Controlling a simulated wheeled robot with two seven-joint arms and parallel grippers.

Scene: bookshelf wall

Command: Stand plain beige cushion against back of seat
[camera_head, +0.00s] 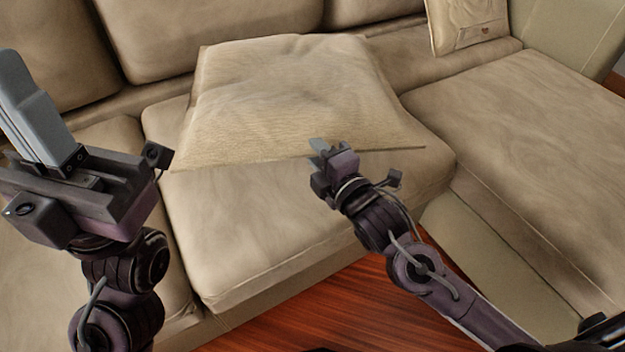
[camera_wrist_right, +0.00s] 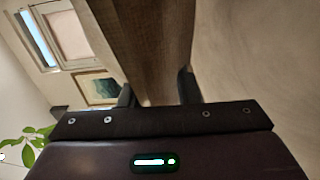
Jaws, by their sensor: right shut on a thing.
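The plain beige cushion (camera_head: 290,95) lies tilted on the middle seat of the sofa (camera_head: 265,225), its far part near the backrest (camera_head: 205,30) and its front edge toward me. My right gripper (camera_head: 320,147) is shut on the cushion's front edge, near its middle right. In the right wrist view, a shaded brown strip (camera_wrist_right: 150,50) runs between the two fingers (camera_wrist_right: 156,95), apparently the cushion's edge. My left gripper (camera_head: 42,115) is raised at the left, apart from the cushion; its finger gap does not show clearly.
Another beige cushion (camera_head: 468,22) with a small patch leans at the back right corner. A long seat section (camera_head: 530,150) extends at the right. Reddish wood floor (camera_head: 340,310) shows in front. A plant (camera_wrist_right: 25,145) and a framed picture (camera_wrist_right: 97,90) show in the right wrist view.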

